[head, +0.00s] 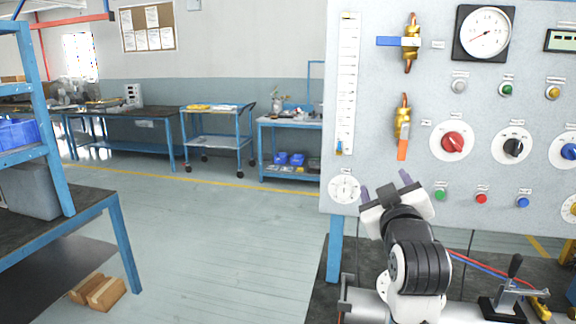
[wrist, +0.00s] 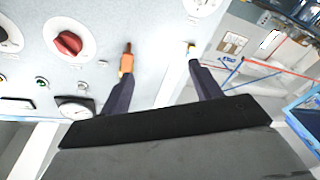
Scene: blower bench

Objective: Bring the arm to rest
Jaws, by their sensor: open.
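My gripper (head: 385,188) is in front of the lower left part of the grey control panel (head: 382,120) in the head view. Its two dark fingers are apart with nothing between them; they also show in the wrist view (wrist: 165,85). An orange-handled brass valve (head: 402,125) is on the panel above my gripper, its handle pointing down. In the wrist view the orange handle (wrist: 127,62) appears close to one fingertip; I cannot tell whether they touch. A blue-handled valve (head: 410,42) higher up has its handle sideways.
The panel carries a red knob (head: 453,142), a black knob (head: 513,146), a pressure gauge (head: 486,32) and several buttons. A black lever (head: 514,268) stands on the bench at lower right. A blue-framed table (head: 75,215) is at left. The floor (head: 235,240) between is clear.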

